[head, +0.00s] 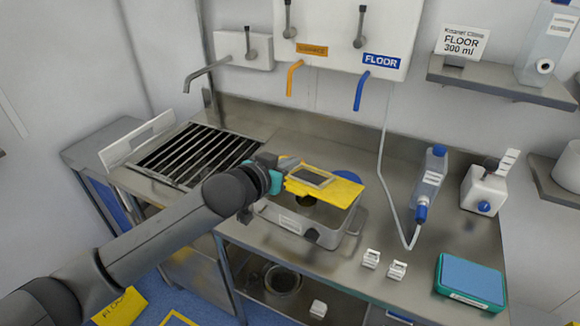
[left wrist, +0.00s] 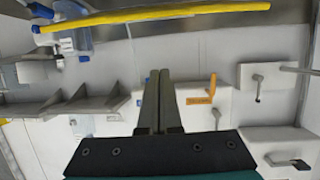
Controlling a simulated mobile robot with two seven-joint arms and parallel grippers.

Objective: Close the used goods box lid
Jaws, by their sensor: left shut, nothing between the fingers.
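The used goods box (head: 318,237) is a grey metal box with a white label on the counter. Its yellow lid (head: 345,194), with a grey panel, stands raised and tilted above it, and the dark inside shows below the lid. My left gripper (head: 287,163) is at the lid's left end; its fingers are partly hard to make out there. In the left wrist view the left gripper (left wrist: 159,75) is shut and empty, with a long yellow edge (left wrist: 150,17) beyond its tips. I cannot tell whether it touches the lid. My right gripper is out of view.
A sink grate (head: 195,155) is at the left. Two small white pieces (head: 384,263), a teal-edged blue box (head: 470,280), a bottle (head: 431,175) and a white container (head: 485,190) stand right of the box.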

